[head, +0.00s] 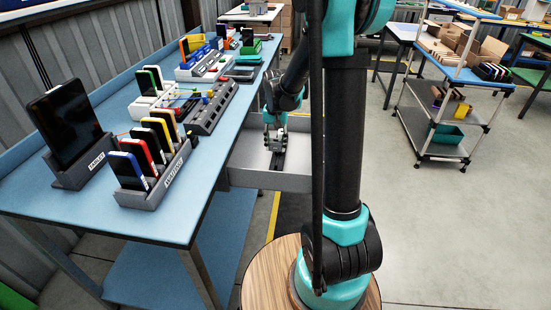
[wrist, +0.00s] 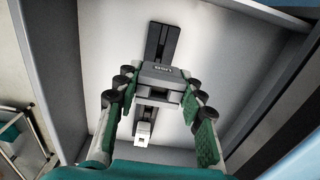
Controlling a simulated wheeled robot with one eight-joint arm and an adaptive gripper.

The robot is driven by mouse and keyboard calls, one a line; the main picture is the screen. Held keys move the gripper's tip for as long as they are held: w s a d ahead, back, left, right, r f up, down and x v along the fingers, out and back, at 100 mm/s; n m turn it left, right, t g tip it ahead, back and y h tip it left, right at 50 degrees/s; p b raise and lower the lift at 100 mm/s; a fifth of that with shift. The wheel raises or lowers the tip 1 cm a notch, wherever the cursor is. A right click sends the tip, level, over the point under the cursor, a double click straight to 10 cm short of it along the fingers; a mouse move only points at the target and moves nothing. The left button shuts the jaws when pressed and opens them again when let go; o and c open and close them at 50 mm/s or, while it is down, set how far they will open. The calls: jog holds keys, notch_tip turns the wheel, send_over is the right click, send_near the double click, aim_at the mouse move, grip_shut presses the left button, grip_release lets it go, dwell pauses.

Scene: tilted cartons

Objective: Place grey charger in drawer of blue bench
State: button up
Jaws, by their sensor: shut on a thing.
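The blue bench (head: 190,190) runs along the left in the head view. Its pale grey drawer (head: 245,178) is pulled out on the right side, and its floor (wrist: 100,45) and walls fill the wrist view. My gripper (head: 275,140) is down over the drawer, pointing downward. In the wrist view my gripper (wrist: 155,98) has its fingers on both sides of the grey charger (wrist: 160,76), shut on it. The charger has a small label, a dark strip (wrist: 165,40) extending from it and a white end piece (wrist: 143,130). I cannot tell whether it touches the drawer floor.
On the bench stand a labelled tablet holder (head: 75,165), a rack of coloured phones (head: 150,185) and grey slotted racks (head: 212,108). A shelf cart (head: 440,130) stands at the right, with clear floor between.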

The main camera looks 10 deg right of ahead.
jog(key=shift+f, duration=3.35)
jog(key=shift+f, duration=0.4)
jog(key=shift+f, duration=0.1)
jog(key=o, duration=1.2)
jog(key=shift+c, duration=0.2)
